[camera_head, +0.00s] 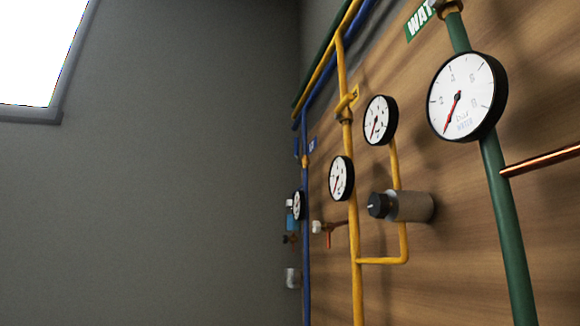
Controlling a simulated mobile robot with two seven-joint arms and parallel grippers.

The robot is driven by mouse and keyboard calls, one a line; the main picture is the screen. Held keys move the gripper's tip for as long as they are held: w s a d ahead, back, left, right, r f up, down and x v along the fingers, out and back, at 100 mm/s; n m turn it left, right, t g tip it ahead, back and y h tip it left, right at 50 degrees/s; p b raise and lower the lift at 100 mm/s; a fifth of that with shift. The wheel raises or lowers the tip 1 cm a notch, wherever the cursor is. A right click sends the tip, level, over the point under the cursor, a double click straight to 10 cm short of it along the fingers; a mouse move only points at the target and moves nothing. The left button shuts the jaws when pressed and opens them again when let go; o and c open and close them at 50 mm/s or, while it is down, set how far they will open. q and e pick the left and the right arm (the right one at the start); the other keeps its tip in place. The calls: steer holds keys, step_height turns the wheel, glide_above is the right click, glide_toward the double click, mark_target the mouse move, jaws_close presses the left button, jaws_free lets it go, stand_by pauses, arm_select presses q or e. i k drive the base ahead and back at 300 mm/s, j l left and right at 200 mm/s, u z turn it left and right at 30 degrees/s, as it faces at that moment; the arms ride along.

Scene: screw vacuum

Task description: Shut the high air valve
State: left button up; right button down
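The blue air pipe (305,260) runs down the wooden panel at its far left end. Near its top, beside a small blue label (312,145), is a small valve-like fitting (305,160) with a blue part at its left. It is far off and seen edge-on, so whether this valve is open or shut cannot be told. A gauge (298,205) sits lower on the blue pipe. Neither of my grippers is in view.
A yellow pipe (354,240) with a yellow-handled valve (347,103) and gauges stands nearer. A green water pipe (507,220) with a large gauge (467,97) is nearest at right. A dark-knobbed cylinder (408,206) juts out. The left side before the grey wall (190,180) looks clear.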

mark_target(295, 140)
steer(key=i+j, duration=0.35)
steer(key=i+j+z, duration=0.1)
steer(key=i+j, duration=0.25)
steer(key=j, duration=0.15)
steer(key=i+j, duration=0.35)
steer(key=i+j+z, duration=0.1)
steer(key=i+j, duration=0.2)
steer(key=j, duration=0.25)
steer(key=i+j, duration=0.35)
steer(key=j+z, duration=0.05)
steer(key=j, duration=0.05)
